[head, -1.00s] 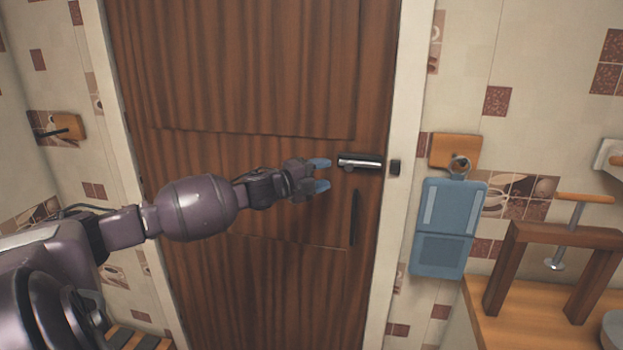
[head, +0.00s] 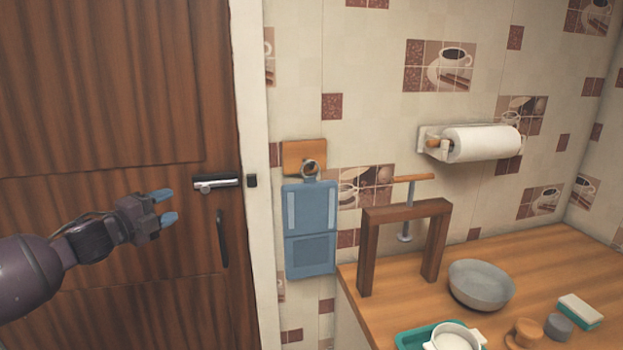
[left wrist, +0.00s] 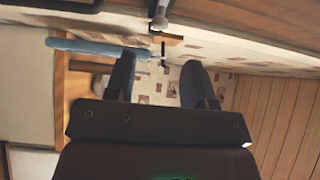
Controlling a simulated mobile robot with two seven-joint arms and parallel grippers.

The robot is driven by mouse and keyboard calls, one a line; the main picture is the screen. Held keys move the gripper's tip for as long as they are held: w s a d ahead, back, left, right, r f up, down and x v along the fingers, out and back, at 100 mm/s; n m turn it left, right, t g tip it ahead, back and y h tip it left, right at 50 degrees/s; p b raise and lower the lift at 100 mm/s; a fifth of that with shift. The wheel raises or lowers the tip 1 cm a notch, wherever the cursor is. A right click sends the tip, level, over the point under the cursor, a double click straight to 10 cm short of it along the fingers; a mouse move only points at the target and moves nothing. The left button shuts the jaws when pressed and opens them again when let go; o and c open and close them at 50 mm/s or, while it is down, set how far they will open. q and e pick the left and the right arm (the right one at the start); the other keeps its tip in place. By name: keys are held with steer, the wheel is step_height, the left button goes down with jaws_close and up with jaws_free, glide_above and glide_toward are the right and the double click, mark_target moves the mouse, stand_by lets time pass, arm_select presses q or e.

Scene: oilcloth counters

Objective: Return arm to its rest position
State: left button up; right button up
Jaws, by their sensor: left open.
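My left gripper (head: 164,208) is open and empty in the head view, its blue fingertips apart. It is in front of the brown wooden door (head: 110,130), just left of and below the metal door handle (head: 215,183). I see no contact with the handle. In the left wrist view the two dark fingers of this gripper (left wrist: 158,82) stand apart with nothing between them. My left arm comes in from the left edge, bent at a dark purple round joint. My right gripper is in neither view.
A blue hanging board (head: 310,230) is on the wall right of the door frame. The wooden counter (head: 390,317) at right bears a wooden frame press (head: 405,212), a grey bowl (head: 481,285), a teal tray (head: 408,340) and a sponge (head: 580,309). A paper towel roll (head: 484,143) hangs above.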

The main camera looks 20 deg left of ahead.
arm_select(q)
steer(key=s+d+f+n+g+y, duration=0.1)
steer(key=s+d+f+n, duration=0.25)
steer(key=f, duration=0.35)
steer(key=s+d+f+n+g+y, duration=0.1)
steer(key=s+d+f+n, duration=0.1)
steer(key=f+n, duration=0.35)
steer(key=s+d+f+n+y, duration=0.1)
steer(key=s+d+f+n, duration=0.15)
steer(key=f, duration=0.65)
steer(key=s+d+f+n+g+y, duration=0.1)
steer(key=s+d+f+n+g, duration=0.3)
steer(key=s+d+f+n, duration=0.4)
steer(key=s+d+f, duration=0.7)
steer(key=s, duration=0.2)
steer(key=shift+s+f, duration=0.15)
steer(key=shift+s, duration=0.2)
